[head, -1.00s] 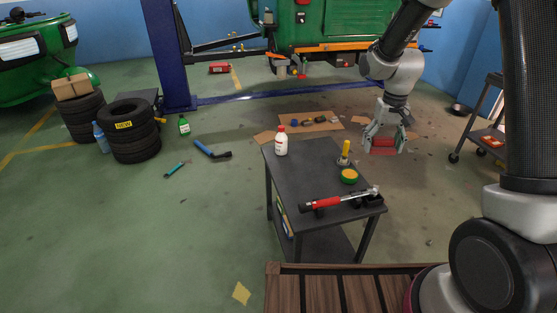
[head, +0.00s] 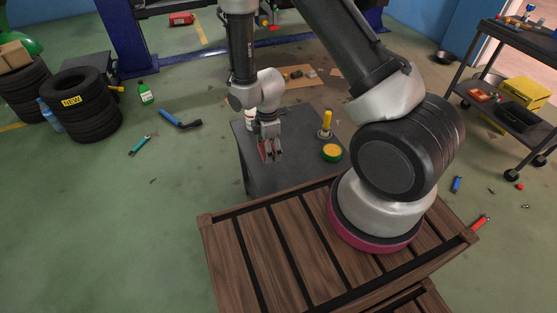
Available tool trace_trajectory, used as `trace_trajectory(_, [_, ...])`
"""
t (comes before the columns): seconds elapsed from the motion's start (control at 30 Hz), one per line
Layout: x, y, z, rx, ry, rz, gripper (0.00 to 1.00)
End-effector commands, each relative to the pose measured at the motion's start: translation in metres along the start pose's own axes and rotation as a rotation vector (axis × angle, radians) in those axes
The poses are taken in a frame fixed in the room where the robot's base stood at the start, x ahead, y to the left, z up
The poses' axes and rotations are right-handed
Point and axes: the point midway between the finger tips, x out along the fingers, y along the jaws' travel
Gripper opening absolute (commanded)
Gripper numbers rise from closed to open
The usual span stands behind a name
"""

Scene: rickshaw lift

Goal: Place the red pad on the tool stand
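The tool stand (head: 287,180) is a dark grey table in front of my wooden slatted platform, which hides its near edge. My gripper (head: 268,157) points down over the left part of the stand's top. Its fingers are around the red pad (head: 264,150), which shows as a small red sliver between them. The pad looks held on edge, low over the top. I cannot tell whether it touches the top.
On the stand are a white bottle (head: 249,119), partly behind my wrist, a yellow-handled tool (head: 326,122) and a green-and-yellow tin (head: 332,152). A tool cart (head: 520,112) stands at right. Stacked tyres (head: 80,108) stand at left. Loose tools lie on the floor.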

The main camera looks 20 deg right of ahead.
Motion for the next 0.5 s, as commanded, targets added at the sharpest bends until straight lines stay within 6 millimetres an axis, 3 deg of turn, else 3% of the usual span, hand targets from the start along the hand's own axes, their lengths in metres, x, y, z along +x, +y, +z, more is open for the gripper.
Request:
trace_trajectory(0.2, [0.043,-0.004,-0.001,-0.042,-0.001,-0.003,0.51])
trace_trajectory(0.5, [0.081,-0.004,0.0,-0.039,-0.001,-0.003,0.51])
